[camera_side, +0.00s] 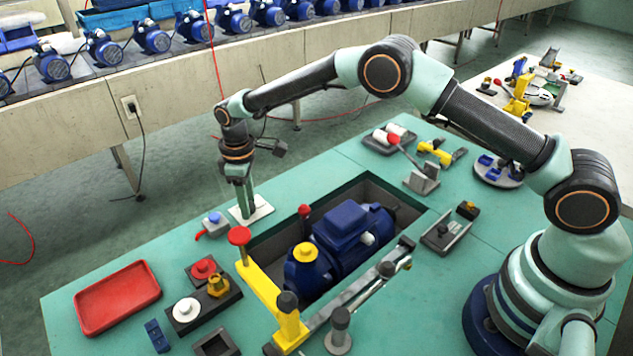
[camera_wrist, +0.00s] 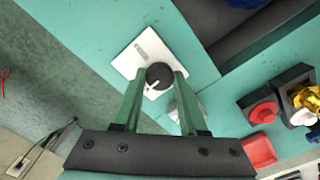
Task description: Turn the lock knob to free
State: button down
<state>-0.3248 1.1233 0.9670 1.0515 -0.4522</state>
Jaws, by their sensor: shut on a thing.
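The lock knob (camera_wrist: 160,74) is a round black knob with a short white pointer line, seen in the wrist view. The pointer line lies toward the lower left of the knob. The knob sits on a white plate (camera_wrist: 146,45) with small faint marks on it. The plate also shows in the side view (camera_side: 263,209) at the far edge of the green table. My gripper (camera_wrist: 160,77) has its two green fingers on either side of the knob, shut on it. In the side view my gripper (camera_side: 246,212) points straight down at the plate, and its fingers hide the knob.
A recessed pit with a blue pump (camera_side: 345,235) lies right of the plate, with a yellow clamp bar (camera_side: 268,290) beside it. A small blue-and-red valve (camera_side: 212,225) stands close left of my gripper. A red tray (camera_side: 118,296) lies further left.

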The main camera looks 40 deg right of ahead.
jog(key=shift+m, duration=0.3)
jog(key=m, duration=0.3)
jog(key=shift+m, duration=0.4)
jog(key=m, duration=0.4)
jog(key=shift+m, duration=0.3)
jog(key=m, duration=0.4)
jog(key=shift+m, duration=2.5)
jog(key=shift+r, duration=0.1)
jog(key=shift+c, duration=2.3)
grip_release()
